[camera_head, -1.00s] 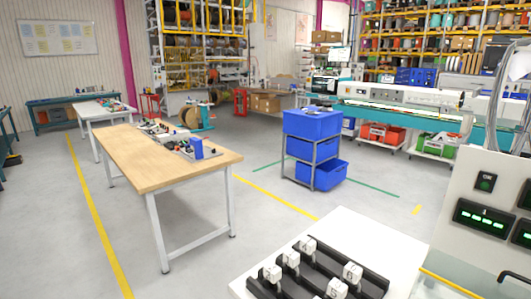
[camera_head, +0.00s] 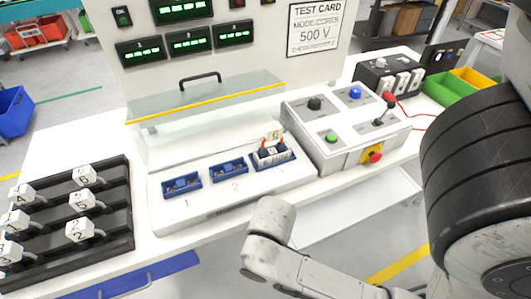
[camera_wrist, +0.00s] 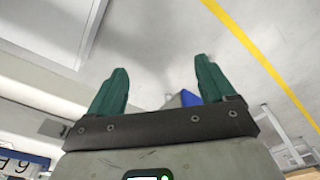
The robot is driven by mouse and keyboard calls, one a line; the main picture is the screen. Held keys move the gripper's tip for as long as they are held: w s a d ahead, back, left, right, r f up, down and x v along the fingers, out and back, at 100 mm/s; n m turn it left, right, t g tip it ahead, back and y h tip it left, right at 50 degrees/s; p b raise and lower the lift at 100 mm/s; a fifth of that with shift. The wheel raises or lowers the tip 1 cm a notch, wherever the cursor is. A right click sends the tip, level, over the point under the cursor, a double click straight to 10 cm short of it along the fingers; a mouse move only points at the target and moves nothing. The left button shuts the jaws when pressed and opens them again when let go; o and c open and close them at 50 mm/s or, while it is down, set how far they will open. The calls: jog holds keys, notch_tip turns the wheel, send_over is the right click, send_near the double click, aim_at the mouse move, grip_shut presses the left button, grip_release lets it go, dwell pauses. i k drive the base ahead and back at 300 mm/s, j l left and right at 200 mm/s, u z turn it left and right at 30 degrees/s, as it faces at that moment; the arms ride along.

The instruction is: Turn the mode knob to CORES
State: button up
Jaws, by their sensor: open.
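A light grey control box (camera_head: 318,158) stands on the white bench in the head view. On its top are a black knob (camera_head: 315,104), a blue knob or button (camera_head: 355,93), a green button (camera_head: 331,138) and a black lever (camera_head: 385,112). The black knob may be the mode knob; its markings are too small to read. A test card (camera_head: 316,28) on the upright panel reads MODE: CORES and 500 V. My gripper (camera_wrist: 157,85) shows in the wrist view, with its teal fingers apart and nothing between them. I cannot make out the gripper in the head view.
A red stop button (camera_head: 375,157) is on the box's front. Blue sockets (camera_head: 228,170) lie to its left, the right one holding a white piece. A black rack (camera_head: 110,215) of numbered white pieces is at left. A clear hinged guard (camera_head: 205,105) stands behind the sockets.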

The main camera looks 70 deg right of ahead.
aim_at(314, 103)
jog(key=k, duration=0.3)
jog(key=k+z, duration=0.15)
jog(key=z, duration=1.5)
